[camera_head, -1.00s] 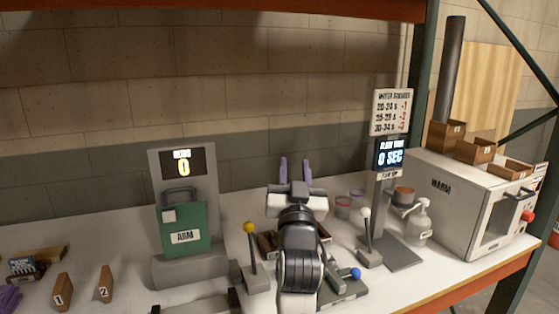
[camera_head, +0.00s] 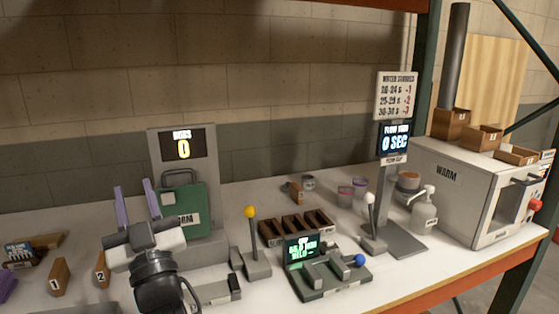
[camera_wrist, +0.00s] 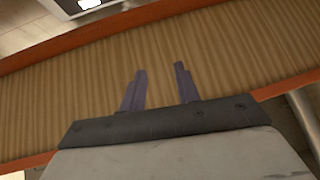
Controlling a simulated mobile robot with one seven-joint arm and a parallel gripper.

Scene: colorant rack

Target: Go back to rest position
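My arm hides part of the bench at the lower left.
A yellow-knobbed lever (camera_head: 252,240), a dark slotted rack (camera_head: 296,226) and a green-screen device with a blue knob (camera_head: 330,275) stand mid-bench. A display post (camera_head: 393,190), a pump bottle (camera_head: 424,212) and the WARM oven (camera_head: 460,195) are at right. Numbered wooden blocks (camera_head: 59,277) stand at left.

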